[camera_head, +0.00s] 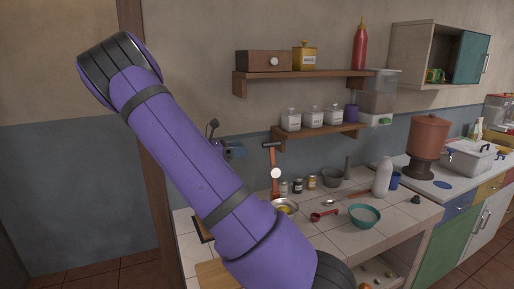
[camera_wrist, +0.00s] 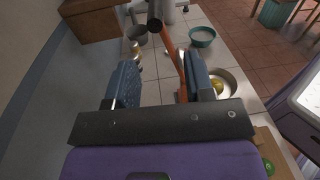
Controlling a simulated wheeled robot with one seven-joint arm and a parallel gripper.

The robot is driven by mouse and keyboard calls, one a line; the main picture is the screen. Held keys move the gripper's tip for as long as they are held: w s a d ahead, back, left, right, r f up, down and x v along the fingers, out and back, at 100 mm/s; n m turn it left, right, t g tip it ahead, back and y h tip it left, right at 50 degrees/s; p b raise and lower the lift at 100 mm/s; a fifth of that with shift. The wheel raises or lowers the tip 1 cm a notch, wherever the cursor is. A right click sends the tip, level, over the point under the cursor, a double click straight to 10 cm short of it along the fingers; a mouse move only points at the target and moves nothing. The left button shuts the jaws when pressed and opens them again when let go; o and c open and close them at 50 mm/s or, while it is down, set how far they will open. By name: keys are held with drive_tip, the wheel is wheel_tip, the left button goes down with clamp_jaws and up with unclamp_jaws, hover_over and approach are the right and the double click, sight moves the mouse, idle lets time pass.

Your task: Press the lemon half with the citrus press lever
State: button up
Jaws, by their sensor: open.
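The citrus press lever (camera_head: 274,160) is an orange-brown arm standing nearly upright, with a black handle (camera_head: 268,144) at its top and a white round part partway down. In the wrist view the lever (camera_wrist: 170,48) runs down between my fingers, nearer the right one; I cannot tell how far beyond them it is. A shallow metal bowl (camera_head: 293,204) sits at its foot with something yellow (camera_head: 284,209) in it, likely the lemon half; it also shows in the wrist view (camera_wrist: 217,87). My gripper (camera_wrist: 160,84) is open and empty, left of the handle in the head view (camera_head: 234,151).
A red scoop (camera_head: 323,215), teal bowl (camera_head: 364,216), white bottle (camera_head: 382,177) and grey mortar (camera_head: 331,178) stand on the tiled counter. Small jars (camera_head: 298,185) stand behind the press. The lower shelf (camera_head: 318,132) is close above and right. A wooden board (camera_head: 212,274) lies at front left.

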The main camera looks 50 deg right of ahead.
sight(266, 145)
drive_tip(key=x, duration=1)
drive_tip(key=shift+w+d+r, duration=0.15)
drive_tip(key=shift+d+r, duration=0.1)
drive_tip(key=shift+d, duration=0.05)
drive_tip(key=shift+c, duration=0.5)
clamp_jaws()
